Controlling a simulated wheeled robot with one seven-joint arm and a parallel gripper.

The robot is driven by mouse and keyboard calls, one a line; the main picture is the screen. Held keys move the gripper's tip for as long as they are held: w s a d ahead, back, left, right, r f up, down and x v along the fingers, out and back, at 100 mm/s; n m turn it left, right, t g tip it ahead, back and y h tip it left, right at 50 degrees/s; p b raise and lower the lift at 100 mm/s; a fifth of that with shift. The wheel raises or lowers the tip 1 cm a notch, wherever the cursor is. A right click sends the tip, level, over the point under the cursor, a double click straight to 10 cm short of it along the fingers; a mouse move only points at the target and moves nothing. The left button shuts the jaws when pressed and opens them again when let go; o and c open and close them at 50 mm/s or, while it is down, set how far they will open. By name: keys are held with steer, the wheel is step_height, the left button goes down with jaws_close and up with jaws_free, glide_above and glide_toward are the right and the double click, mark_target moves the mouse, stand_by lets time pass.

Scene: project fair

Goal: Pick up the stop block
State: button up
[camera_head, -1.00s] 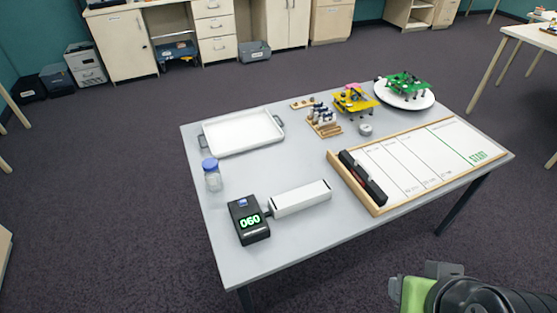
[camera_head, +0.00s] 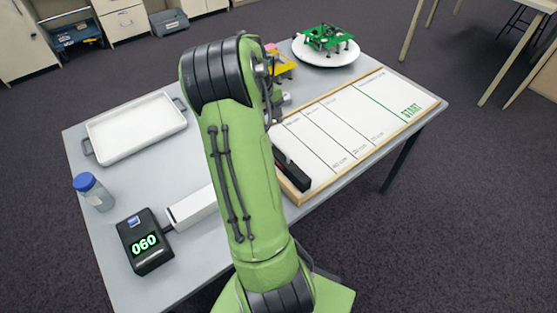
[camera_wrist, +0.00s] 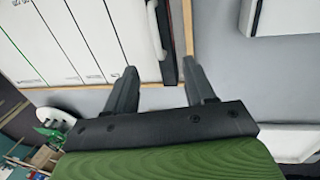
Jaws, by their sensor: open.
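The stop block, a long black bar with a little red on it, lies at the near-left end of the white lane board (camera_head: 345,130). In the head view the stop block (camera_head: 291,170) is partly hidden by my green arm. In the wrist view the dark block (camera_wrist: 165,22) is at the top, by the board's wooden edge. My gripper (camera_wrist: 163,88) is open and empty there, its fingers spread on either side of that edge, with the block ahead of them. My arm hides the gripper in the head view.
A black display box (camera_head: 146,243) reading 060 connects to a white bar (camera_head: 193,205), left of my arm. A blue-capped jar (camera_head: 93,190) and white tray (camera_head: 136,128) stand at left. A green model (camera_head: 328,37) sits on a white round plate (camera_head: 326,55) at the back.

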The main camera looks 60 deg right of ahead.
steer(key=b, duration=0.2)
glide_above(277, 152)
steer(key=a, duration=0.1)
steer(key=f, duration=0.8)
steer(key=shift+w+a+f, duration=0.1)
steer(key=shift+w+f, duration=0.2)
steer(key=shift+f, duration=0.05)
steer(key=f, duration=0.1)
steer(key=f+b, duration=0.1)
steer(key=f, duration=0.1)
steer(key=d+f+b, duration=0.1)
steer(key=f, duration=0.1)
steer(key=shift+s+f, duration=0.15)
steer(key=shift+s, duration=0.15)
steer(key=shift+a, duration=0.1)
steer(key=shift+c, duration=0.4)
steer(key=shift+r, duration=0.25)
steer(key=c, duration=0.8)
